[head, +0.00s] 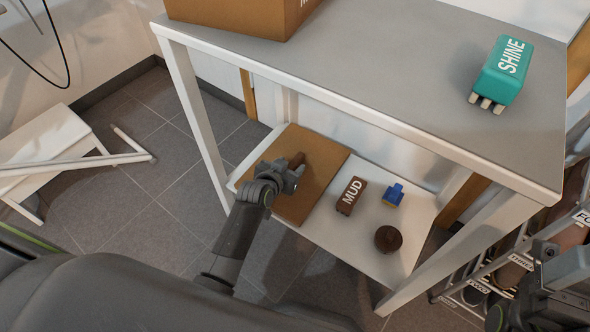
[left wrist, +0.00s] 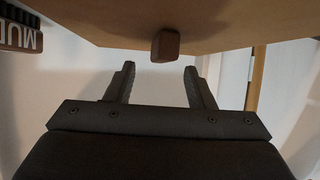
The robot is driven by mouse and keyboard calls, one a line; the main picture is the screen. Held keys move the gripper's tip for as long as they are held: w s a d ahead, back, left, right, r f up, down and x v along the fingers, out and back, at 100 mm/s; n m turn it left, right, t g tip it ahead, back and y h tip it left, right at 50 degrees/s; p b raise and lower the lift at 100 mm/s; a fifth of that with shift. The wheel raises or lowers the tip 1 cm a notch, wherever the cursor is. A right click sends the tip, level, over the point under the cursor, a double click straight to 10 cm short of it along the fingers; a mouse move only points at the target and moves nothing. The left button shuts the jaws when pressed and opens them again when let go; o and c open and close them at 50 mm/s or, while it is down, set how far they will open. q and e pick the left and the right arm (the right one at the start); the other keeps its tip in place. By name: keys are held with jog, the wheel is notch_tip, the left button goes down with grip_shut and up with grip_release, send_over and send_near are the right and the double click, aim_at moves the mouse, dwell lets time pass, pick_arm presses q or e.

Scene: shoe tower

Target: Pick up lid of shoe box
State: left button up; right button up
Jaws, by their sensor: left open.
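The shoe box lid (head: 318,160) is a flat brown panel lying on the lower shelf, with a small dark brown knob (head: 297,160) on top. My left gripper (head: 290,176) is over the lid, beside the knob. In the left wrist view the open fingers (left wrist: 159,82) point toward the knob (left wrist: 166,46), which stands out from the lid (left wrist: 215,22) just beyond the fingertips. The knob is not between the fingers, and they hold nothing. A brown box (head: 235,14) stands on the upper tabletop, cut off by the frame.
A brown MUD brush (head: 351,196), a small blue item (head: 394,195) and a round dark brown tin (head: 388,239) sit right of the lid on the lower shelf (head: 372,255). A teal SHINE brush (head: 503,70) lies on the grey tabletop (head: 400,70). A labelled rack (head: 480,280) stands at right.

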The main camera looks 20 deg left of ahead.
aim_at(294, 162)
pick_arm(q)
jog(key=shift+b+x, duration=0.85)
jog(key=shift+x, duration=0.85)
jog(key=shift+a, duration=0.15)
grip_shut()
